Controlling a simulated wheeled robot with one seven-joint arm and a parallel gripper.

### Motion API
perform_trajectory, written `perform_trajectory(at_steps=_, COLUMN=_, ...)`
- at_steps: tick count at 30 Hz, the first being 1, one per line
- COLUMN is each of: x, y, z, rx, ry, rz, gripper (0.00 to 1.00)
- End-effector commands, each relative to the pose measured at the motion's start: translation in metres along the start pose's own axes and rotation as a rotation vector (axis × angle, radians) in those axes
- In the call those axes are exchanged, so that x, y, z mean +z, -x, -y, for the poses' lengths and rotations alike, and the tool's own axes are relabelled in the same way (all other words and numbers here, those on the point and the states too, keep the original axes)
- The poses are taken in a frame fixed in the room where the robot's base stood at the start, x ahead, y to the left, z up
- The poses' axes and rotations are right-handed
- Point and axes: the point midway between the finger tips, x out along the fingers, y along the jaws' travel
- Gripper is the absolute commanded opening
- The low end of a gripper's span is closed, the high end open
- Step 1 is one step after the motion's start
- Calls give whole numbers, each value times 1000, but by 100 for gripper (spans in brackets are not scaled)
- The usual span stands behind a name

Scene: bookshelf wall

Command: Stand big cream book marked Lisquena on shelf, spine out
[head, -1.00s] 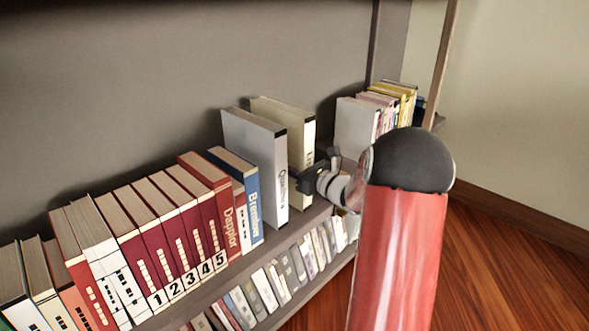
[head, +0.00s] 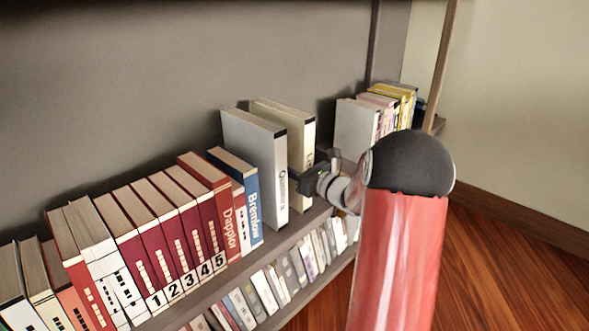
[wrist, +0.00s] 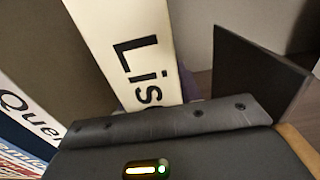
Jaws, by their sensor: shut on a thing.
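The big cream book (head: 308,132) is upright on the upper shelf board, its lettered spine facing out towards me. In the wrist view its spine (wrist: 125,45) shows "Lis"; the rest of the name is hidden by my gripper. My gripper (head: 305,180) is shut on the cream book at the lower part of its spine. One dark finger (wrist: 250,75) shows to the right of the book in the wrist view. Whether the book's foot bears fully on the board cannot be told.
A tall grey book (head: 265,165) stands just left of the cream book, with a narrow gap between. Left of it are a blue book (head: 252,205) and a red row. To the right, past a gap, stand a pale grey book (head: 355,125) and yellow books (head: 400,95).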

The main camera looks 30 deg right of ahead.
Motion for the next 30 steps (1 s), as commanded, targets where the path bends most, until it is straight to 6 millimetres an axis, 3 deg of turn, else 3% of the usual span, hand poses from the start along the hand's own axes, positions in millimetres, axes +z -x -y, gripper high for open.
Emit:
perform_trajectory(at_steps=9, x=4, y=-1, z=0, rx=2, ry=6, rz=12, gripper=0)
perform_trajectory(at_steps=10, x=5, y=-1, z=0, rx=2, ry=6, rz=12, gripper=38)
perform_trajectory(at_steps=15, x=2, y=0, z=0, rx=1, ry=4, rz=7, gripper=60)
perform_trajectory(at_steps=24, x=-5, y=3, z=0, rx=-2, ry=-3, rz=-7, gripper=60)
perform_trajectory(at_steps=30, x=-3, y=30, z=1, rx=-4, ry=0, rz=-2, gripper=60)
